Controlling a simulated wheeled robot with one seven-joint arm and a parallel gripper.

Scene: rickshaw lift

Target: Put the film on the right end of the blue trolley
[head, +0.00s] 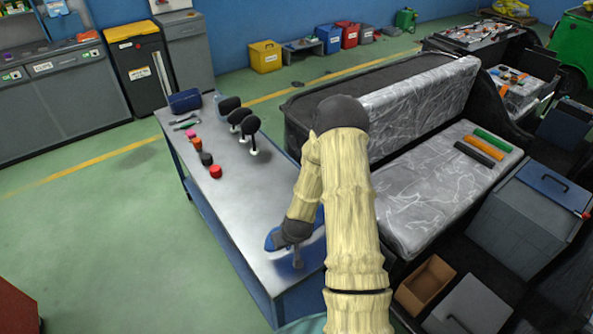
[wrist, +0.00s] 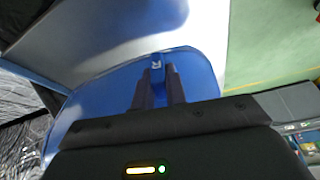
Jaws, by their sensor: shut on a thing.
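The blue trolley (head: 238,212) has a grey top and blue legs, and runs from back left to front right. My gripper (head: 297,262) is low over its near right end. In the wrist view the fingers (wrist: 160,85) point down at a blue rounded piece (wrist: 100,95), which I take to be the film. A small blue tab with a white mark lies between the fingertips, and the jaws are shut on it. In the head view blue edges of this piece (head: 271,240) show beside my gripper; my arm hides the rest. I cannot tell whether it touches the top.
A plastic-wrapped seat (head: 430,190) with coloured tubes is close on the right. An open cardboard box (head: 425,285) lies at front right.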

